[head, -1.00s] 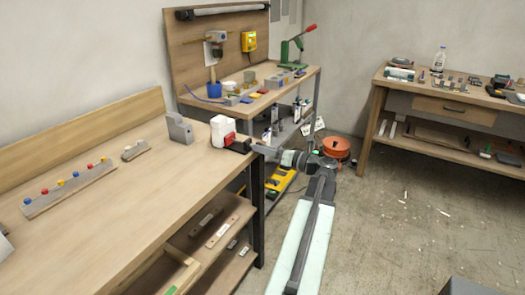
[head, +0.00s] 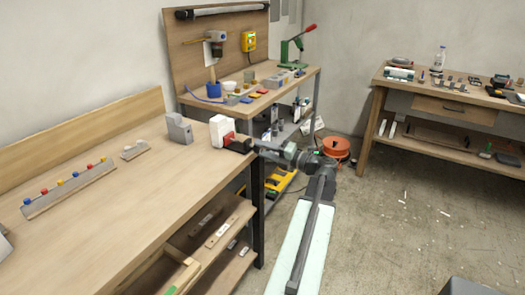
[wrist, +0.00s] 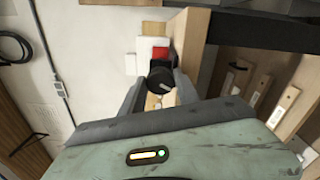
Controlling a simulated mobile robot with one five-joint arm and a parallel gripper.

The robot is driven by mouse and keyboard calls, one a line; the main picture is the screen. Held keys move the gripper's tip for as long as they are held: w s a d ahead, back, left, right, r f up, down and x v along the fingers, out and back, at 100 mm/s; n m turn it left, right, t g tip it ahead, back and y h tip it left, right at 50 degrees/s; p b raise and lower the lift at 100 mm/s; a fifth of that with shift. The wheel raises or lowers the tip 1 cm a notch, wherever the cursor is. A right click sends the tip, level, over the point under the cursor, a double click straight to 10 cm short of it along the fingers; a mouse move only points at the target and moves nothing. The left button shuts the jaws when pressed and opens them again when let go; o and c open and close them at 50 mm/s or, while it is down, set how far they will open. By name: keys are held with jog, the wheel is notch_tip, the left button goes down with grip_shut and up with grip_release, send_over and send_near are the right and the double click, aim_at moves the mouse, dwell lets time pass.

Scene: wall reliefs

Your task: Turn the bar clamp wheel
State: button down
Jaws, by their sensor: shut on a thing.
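The bar clamp shows in the head view as a white block (head: 221,130) with a red part (head: 230,138), at the right edge of the left workbench. In the wrist view its white block (wrist: 146,52) and red part (wrist: 160,53) are behind a dark round wheel (wrist: 161,78). My gripper (wrist: 160,92) has one finger on each side of this wheel and is shut on it. In the head view my gripper (head: 245,147) reaches the clamp from the right, and the wheel is hard to tell from my dark fingers there.
A grey block (head: 179,129) stands just left of the clamp on the workbench (head: 120,200). A rail with coloured knobs (head: 70,188) lies further left. A second bench (head: 297,83) with tools stands behind. Open floor (head: 410,235) lies to the right.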

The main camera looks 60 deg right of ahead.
jog(key=shift+m, duration=0.4)
jog(key=c, duration=0.9)
grip_release()
jog(key=shift+w, duration=0.1)
jog(key=s, duration=0.8)
